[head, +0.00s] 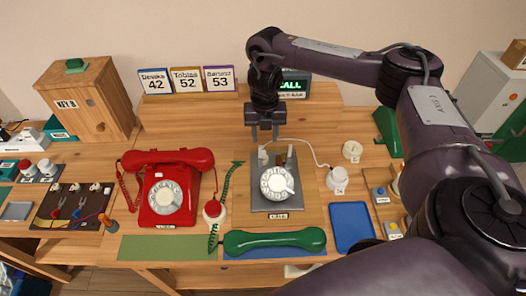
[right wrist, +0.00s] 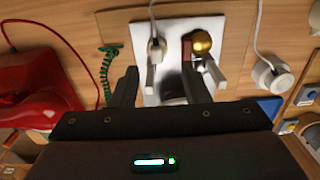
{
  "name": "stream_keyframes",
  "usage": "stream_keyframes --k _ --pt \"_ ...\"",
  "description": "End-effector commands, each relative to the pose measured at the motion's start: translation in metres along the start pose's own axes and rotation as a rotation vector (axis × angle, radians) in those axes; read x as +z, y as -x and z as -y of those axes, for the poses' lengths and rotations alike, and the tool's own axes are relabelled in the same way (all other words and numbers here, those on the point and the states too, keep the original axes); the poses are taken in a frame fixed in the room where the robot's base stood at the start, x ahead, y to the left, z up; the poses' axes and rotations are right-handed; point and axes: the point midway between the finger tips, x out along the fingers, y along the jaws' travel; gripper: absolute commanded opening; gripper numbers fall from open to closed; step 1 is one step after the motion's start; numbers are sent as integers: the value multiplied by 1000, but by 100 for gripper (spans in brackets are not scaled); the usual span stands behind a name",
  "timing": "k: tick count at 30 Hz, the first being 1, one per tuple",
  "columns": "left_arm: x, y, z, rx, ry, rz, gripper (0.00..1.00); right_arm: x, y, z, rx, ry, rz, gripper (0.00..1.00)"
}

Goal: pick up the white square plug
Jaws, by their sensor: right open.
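A white plug (head: 262,157) with a thin white cord stands at the back left of the grey dial phone (head: 270,203). It also shows in the right wrist view (right wrist: 156,47); I cannot tell its exact shape. The cord arcs right to a round white base (head: 338,179), which also shows in the right wrist view (right wrist: 275,77). My right gripper (head: 264,138) points down, open and empty, above and just behind the plug. In the right wrist view its fingers (right wrist: 160,77) are spread, with the plug beyond them. My left gripper is out of view.
A brown block (right wrist: 187,48) and a gold ball (right wrist: 202,42) sit close beside the plug. A red phone (head: 167,190) stands left, a green handset (head: 274,241) lies in front, and a blue tray (head: 351,227) lies right. Name signs (head: 187,80) stand behind.

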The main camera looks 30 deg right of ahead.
Motion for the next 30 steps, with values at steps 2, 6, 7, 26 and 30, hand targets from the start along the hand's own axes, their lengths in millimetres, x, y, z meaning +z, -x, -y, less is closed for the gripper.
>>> stream_keyframes --k 2,6,7,26,30 --pt "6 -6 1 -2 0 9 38 -1 -13 0 0 0 -3 42" --pt "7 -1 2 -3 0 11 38 -1 -26 -3 -2 1 -3 42" --pt "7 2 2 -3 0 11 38 -1 -30 -3 -3 1 -4 42" --pt "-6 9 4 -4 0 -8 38 0 -65 -5 1 0 -1 26" --pt "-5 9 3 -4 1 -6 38 0 -64 -5 1 0 -1 8"
